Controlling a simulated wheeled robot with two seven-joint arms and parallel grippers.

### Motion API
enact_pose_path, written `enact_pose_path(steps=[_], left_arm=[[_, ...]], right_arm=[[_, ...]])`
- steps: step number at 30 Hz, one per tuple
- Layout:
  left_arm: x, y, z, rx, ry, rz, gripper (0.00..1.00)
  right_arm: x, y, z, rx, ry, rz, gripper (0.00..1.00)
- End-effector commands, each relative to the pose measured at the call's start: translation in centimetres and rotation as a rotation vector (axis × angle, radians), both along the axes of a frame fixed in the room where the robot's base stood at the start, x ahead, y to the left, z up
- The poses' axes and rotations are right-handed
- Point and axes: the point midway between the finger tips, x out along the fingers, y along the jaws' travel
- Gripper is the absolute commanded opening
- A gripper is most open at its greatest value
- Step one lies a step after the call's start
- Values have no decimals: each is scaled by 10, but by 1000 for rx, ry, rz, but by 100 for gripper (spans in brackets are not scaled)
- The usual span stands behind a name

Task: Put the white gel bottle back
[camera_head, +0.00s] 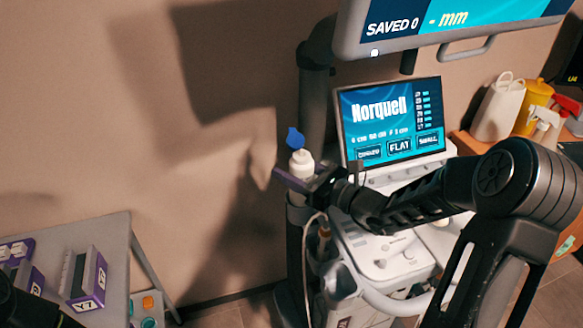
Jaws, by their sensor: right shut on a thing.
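The white gel bottle (301,164) with its blue tip is upright at the left side of the scan machine (385,258). My right gripper (299,181) is shut on the bottle, its fingers across the bottle's body. A grey cup-like holder (299,213) on the machine's side is directly below the bottle. The fingers hide part of the bottle's lower body, and I cannot tell whether its base is inside the holder. My left gripper is not in view; a dark part at the lower left corner looks like my left arm.
The machine's touch screen (392,120) and a larger monitor (450,22) stand right of and above the bottle. A grey table (116,262) with purple-fronted boxes (85,280) is at lower left. A brown counter (470,143) with several bottles is at right. Bare wall lies left of the bottle.

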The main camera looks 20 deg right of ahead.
Motion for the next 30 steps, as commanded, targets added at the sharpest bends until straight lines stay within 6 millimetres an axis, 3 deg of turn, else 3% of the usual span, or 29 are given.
enact_pose_path(steps=[10,11,18,30], left_arm=[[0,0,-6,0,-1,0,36],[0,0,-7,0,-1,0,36],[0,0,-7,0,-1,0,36],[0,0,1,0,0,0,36]], right_arm=[[0,0,-6,0,-2,0,34],[0,0,-7,0,0,0,53],[0,0,-7,0,0,0,73],[0,0,1,0,0,0,73]])
